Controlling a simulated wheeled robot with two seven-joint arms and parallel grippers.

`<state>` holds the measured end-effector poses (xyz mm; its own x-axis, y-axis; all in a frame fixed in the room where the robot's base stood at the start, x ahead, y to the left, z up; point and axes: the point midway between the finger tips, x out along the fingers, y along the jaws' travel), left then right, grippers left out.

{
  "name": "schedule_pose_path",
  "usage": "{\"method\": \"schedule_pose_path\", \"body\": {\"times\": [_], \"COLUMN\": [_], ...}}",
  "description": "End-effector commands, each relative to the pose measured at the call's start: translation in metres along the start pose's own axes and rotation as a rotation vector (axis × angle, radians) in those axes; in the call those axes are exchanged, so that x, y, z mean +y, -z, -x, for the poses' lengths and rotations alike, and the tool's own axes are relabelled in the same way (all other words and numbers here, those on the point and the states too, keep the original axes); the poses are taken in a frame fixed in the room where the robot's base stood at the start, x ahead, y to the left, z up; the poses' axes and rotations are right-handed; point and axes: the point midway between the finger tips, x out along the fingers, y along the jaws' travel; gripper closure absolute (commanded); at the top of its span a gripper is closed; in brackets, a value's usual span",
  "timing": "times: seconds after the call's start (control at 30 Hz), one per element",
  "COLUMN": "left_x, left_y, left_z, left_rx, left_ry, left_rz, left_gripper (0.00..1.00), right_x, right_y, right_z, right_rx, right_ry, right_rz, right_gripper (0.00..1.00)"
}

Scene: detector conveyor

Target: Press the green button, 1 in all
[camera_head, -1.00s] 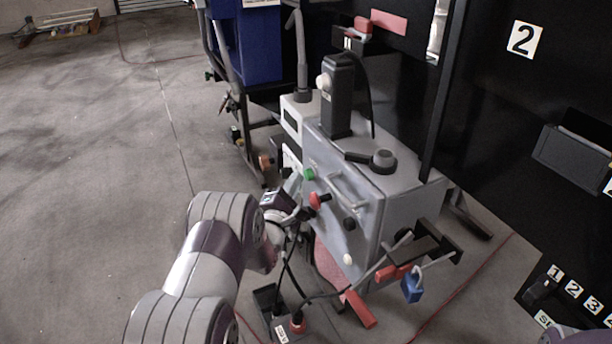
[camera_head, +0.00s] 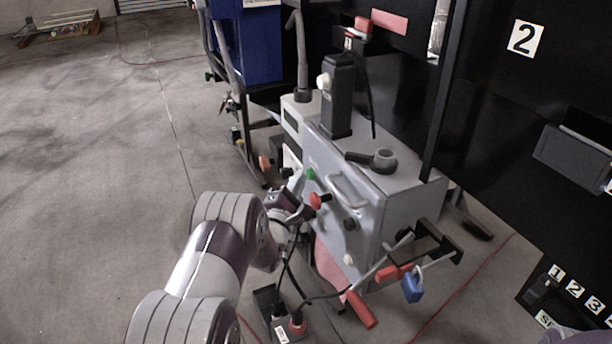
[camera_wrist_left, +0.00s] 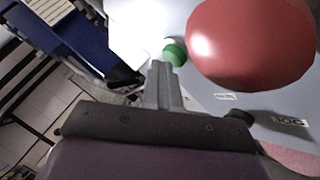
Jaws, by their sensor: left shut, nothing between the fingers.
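The green button (camera_head: 310,174) sits on the front panel of a grey control box (camera_head: 372,215), near its upper left edge. My left gripper (camera_head: 306,211) is at that panel, a little below and left of the green button. In the left wrist view the closed fingers (camera_wrist_left: 163,84) point toward the green button (camera_wrist_left: 174,52), which shows just beyond their tips. I cannot tell whether the tips touch it. A red mushroom-shaped button (camera_head: 315,200) is close beside the gripper; it looms large in the left wrist view (camera_wrist_left: 250,42). My right gripper is not in view.
A black knob (camera_head: 350,224) and a white button (camera_head: 348,259) are lower on the panel. A metal handle (camera_head: 347,190) sticks out from it. Black cables hang under my left wrist. A blue padlock (camera_head: 412,290) and red-handled levers (camera_head: 361,309) are at lower right. Open floor lies left.

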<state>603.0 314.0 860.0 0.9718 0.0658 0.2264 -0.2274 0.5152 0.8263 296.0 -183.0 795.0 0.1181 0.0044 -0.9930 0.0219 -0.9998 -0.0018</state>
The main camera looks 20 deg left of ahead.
Motion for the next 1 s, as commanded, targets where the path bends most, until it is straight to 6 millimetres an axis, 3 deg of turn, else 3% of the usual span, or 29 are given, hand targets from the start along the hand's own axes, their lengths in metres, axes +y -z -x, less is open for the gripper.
{"method": "schedule_pose_path", "body": {"times": [0.77, 1.0], "left_x": [0.011, 0.023], "left_y": [0.010, 0.021], "left_z": [0.014, 0.029], "left_rx": [0.000, 0.001], "left_ry": [-0.001, -0.001], "left_rz": [0.000, -0.001], "left_gripper": [1.00, 1.00], "right_x": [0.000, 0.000], "right_y": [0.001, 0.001], "right_z": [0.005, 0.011], "right_rx": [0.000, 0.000], "right_ry": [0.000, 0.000], "right_rz": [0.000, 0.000], "right_gripper": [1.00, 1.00]}}
